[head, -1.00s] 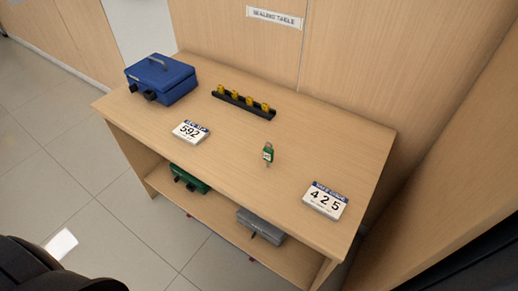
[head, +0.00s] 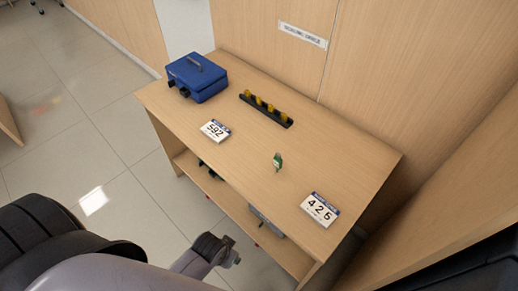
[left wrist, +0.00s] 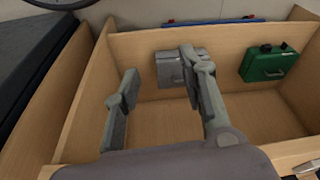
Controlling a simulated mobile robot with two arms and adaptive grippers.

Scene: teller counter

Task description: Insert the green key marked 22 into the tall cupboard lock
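A small green key (head: 278,162) is on the table top, between two white number cards. Any marking on it is too small to read. My left gripper (head: 228,250) is below and in front of the table's front edge in the head view, well apart from the key. The left wrist view shows its two fingers (left wrist: 158,66) spread with nothing between them, facing the lower shelf. My right gripper is not in view. I cannot make out a cupboard lock in any view.
On the table (head: 330,160) are a blue cash box (head: 197,78), a black rack with several yellow pieces (head: 266,110), card 592 (head: 215,131) and another card (head: 320,209). The lower shelf holds a grey box (left wrist: 182,70) and a green box (left wrist: 268,62). A wood panel rises behind the table.

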